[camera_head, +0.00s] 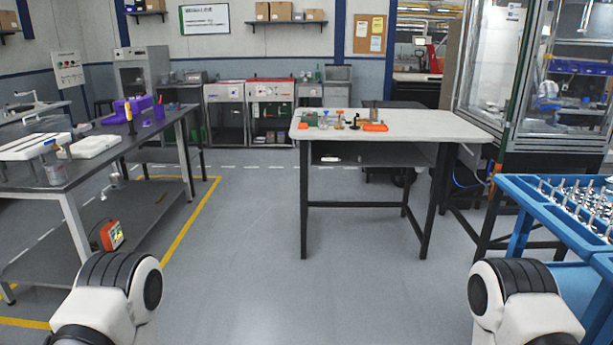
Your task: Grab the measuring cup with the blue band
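I cannot make out a measuring cup with a blue band. A small grey cylindrical container (54,173) stands near the front of the dark workbench at left; no blue band is discernible on it. A metallic upright piece (373,109) stands among small items on the white-topped table, too small to identify. Neither gripper is in view; only parts of my two arms show at the bottom left and bottom right corners.
The dark workbench (115,140) carries white trays (90,147) and purple bins (126,110). The white-topped table (440,124) holds an orange tray (375,127). A blue cart (515,184) with metal parts stands right. The floor (260,260) between is clear.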

